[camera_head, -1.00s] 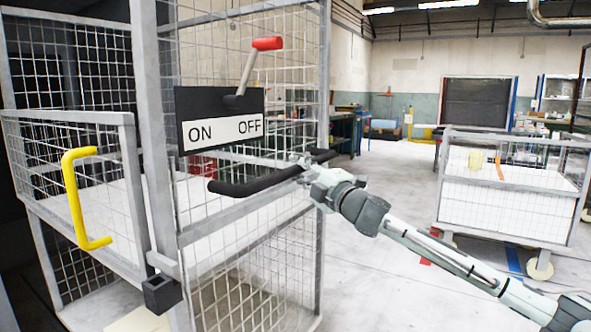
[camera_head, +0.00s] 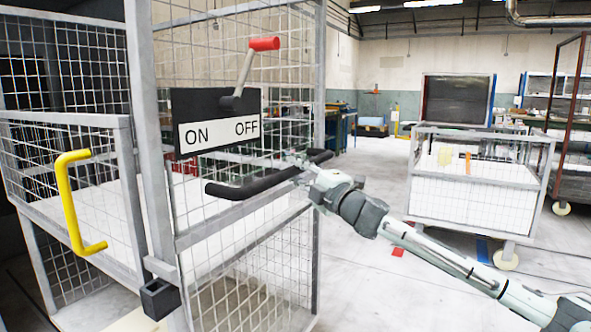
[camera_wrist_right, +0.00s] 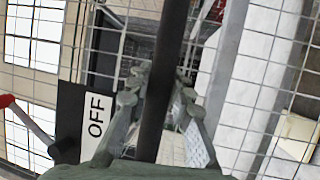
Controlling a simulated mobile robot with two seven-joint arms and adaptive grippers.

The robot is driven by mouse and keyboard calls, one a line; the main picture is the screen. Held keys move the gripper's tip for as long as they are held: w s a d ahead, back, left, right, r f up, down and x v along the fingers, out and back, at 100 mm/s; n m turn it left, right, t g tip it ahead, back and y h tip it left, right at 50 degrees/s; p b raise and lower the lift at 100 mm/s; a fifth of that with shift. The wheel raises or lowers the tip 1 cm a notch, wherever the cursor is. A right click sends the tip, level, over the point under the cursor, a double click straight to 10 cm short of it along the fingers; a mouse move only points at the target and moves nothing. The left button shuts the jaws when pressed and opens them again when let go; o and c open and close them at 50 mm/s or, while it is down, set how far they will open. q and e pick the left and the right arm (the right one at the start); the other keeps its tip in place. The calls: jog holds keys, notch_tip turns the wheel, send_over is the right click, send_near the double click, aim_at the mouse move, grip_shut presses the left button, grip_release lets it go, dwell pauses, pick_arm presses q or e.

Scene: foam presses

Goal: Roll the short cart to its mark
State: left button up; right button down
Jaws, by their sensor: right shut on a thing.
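A grey wire-mesh cart (camera_head: 138,140) stands close in front of me, filling the left of the head view. It has a black push bar (camera_head: 250,188), a yellow side handle (camera_head: 68,200) and an ON/OFF plate (camera_head: 218,135) with a red-tipped lever (camera_head: 263,44) leaning towards OFF. My right gripper (camera_head: 303,168) is shut on the black bar near its right part. In the right wrist view the bar (camera_wrist_right: 160,90) runs between the fingers (camera_wrist_right: 157,100). My left gripper is not in view. The mesh cart's wheels are hidden.
A lower cart with white panels (camera_head: 455,200) stands on the right, apart from the mesh cart. A red patch (camera_head: 398,253) and a blue patch (camera_head: 482,250) lie on the floor. Open floor (camera_head: 378,180) runs between the two carts.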

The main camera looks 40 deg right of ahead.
dwell(0.4)
jog(key=c, duration=1.3)
grip_release()
jog(key=s, duration=0.4)
jog(key=s+f, duration=0.1)
jog(key=s, duration=0.3)
jog(key=s+f, duration=0.1)
jog(key=s, duration=0.3)
jog(key=shift+a+f, duration=0.1)
jog(key=shift+a, duration=0.15)
